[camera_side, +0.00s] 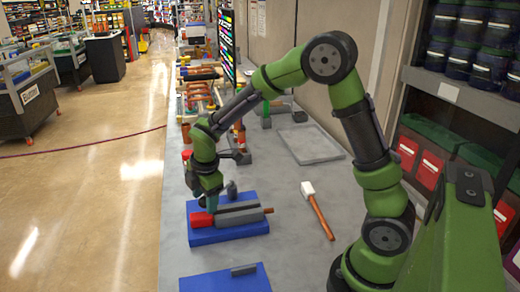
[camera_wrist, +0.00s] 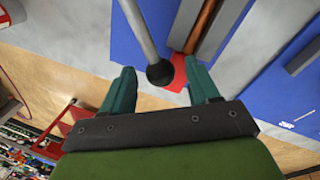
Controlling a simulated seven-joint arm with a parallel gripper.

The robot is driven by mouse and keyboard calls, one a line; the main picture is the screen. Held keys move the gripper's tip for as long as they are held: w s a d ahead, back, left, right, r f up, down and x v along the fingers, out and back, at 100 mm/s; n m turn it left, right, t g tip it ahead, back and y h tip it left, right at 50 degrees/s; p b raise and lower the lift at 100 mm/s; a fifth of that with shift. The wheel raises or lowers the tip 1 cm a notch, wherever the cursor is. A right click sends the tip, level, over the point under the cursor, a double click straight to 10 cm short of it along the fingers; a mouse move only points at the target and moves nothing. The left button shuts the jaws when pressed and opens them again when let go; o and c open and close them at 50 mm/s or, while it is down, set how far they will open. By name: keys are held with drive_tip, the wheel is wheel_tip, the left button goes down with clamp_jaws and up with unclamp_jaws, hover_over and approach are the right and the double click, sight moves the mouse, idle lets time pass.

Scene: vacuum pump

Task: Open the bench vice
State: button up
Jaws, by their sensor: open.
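The bench vice has a blue base (camera_side: 230,233) on the grey bench, with grey jaws (camera_side: 238,215), a red block (camera_side: 201,220) at its left end and a brown rod (camera_side: 268,211) at its right. My gripper (camera_side: 210,203) points down over the vice's left end, close above the red block. In the wrist view its two green fingers (camera_wrist: 158,68) are apart. A grey bar with a black ball end (camera_wrist: 160,73) lies in view between the fingertips, and the red block (camera_wrist: 178,75) shows behind it. I cannot tell whether either finger touches the bar.
A second blue plate (camera_side: 210,284) with a grey bar stands at the bench's front. A white-headed mallet (camera_side: 318,212) lies to the right, and a shallow grey tray (camera_side: 310,146) behind it. Clamps and tools crowd the back. The bench between vice and mallet is clear.

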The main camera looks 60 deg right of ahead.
drive_tip(key=shift+f, duration=0.2)
clamp_jaws()
idle(0.3)
drive_tip(key=shift+w+r, duration=0.1)
drive_tip(key=shift+w, duration=0.05)
